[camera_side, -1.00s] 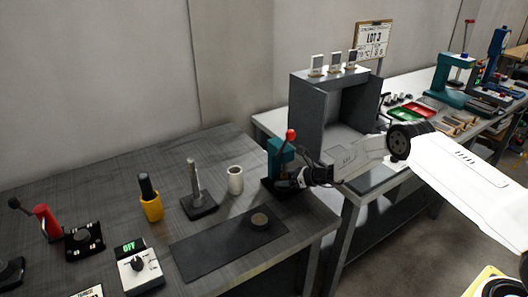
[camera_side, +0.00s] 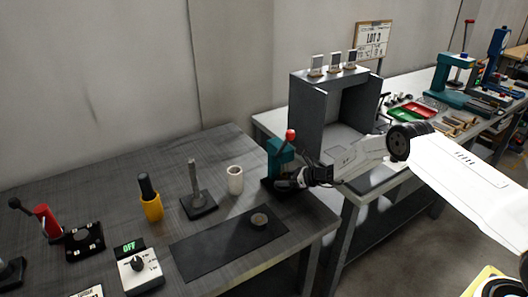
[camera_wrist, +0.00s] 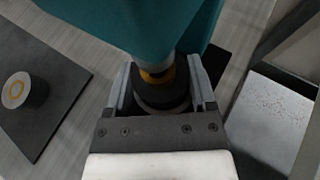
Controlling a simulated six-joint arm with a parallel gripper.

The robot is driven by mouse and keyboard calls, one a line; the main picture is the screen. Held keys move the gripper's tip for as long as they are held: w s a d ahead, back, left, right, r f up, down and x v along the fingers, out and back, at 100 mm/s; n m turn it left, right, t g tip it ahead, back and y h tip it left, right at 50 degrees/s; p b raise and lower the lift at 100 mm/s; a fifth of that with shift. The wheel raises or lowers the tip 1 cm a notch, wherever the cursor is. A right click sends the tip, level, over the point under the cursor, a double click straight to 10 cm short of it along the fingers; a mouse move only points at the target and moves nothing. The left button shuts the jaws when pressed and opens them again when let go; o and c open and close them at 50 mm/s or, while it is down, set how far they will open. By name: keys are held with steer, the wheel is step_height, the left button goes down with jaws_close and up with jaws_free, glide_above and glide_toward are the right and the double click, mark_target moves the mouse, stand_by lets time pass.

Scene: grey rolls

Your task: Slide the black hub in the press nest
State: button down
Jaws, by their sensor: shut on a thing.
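The black hub (camera_wrist: 165,101) is a dark round piece between my two fingers in the wrist view. My gripper (camera_side: 284,183) is shut on it at the foot of the teal press (camera_side: 280,158), which has a red knob on top. In the wrist view my gripper (camera_wrist: 162,92) has one finger on each side of the hub. A gold-ringed part (camera_wrist: 158,76) shows directly above or on the hub; I cannot tell if they touch. The press nest is hidden under the hub and the press body.
A white cup (camera_side: 235,180), a post on a base (camera_side: 196,193) and a yellow holder (camera_side: 151,205) stand left of the press. The table's right edge is close.

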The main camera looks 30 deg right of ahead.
steer(key=shift+w+r, duration=0.25)
steer(key=shift+w, duration=0.05)
jaws_free()
steer(key=shift+a, duration=0.1)
steer(key=shift+f, duration=0.1)
steer(key=shift+s, duration=0.1)
steer(key=shift+v, duration=0.75)
steer(key=shift+f+v, duration=0.1)
steer(key=shift+v, duration=1.55)
steer(key=shift+f+v, duration=0.15)
steer(key=shift+v, duration=1.5)
steer(key=shift+s, duration=0.1)
